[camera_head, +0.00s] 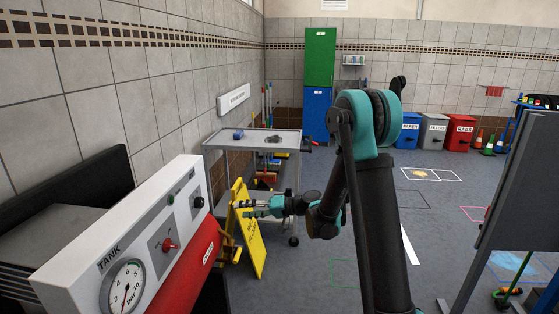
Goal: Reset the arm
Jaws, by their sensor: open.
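My arm rises in the middle of the head view and bends over, its forearm reaching down and to the left. My gripper (252,207) is at its end, pointing left, open and with nothing seen between its fingers. It appears in front of a yellow floor sign (250,240), apart from the white tank panel (120,245) at the lower left. The panel carries a round gauge (124,287), a red knob (169,245) and a black knob (198,202).
A grey cart (265,137) with small items stands behind the gripper. Green (320,57) and blue (316,112) cabinets stand at the back. Coloured bins (433,131) line the back right. A dark board (520,180) stands at the right. Floor beyond my arm is mostly clear.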

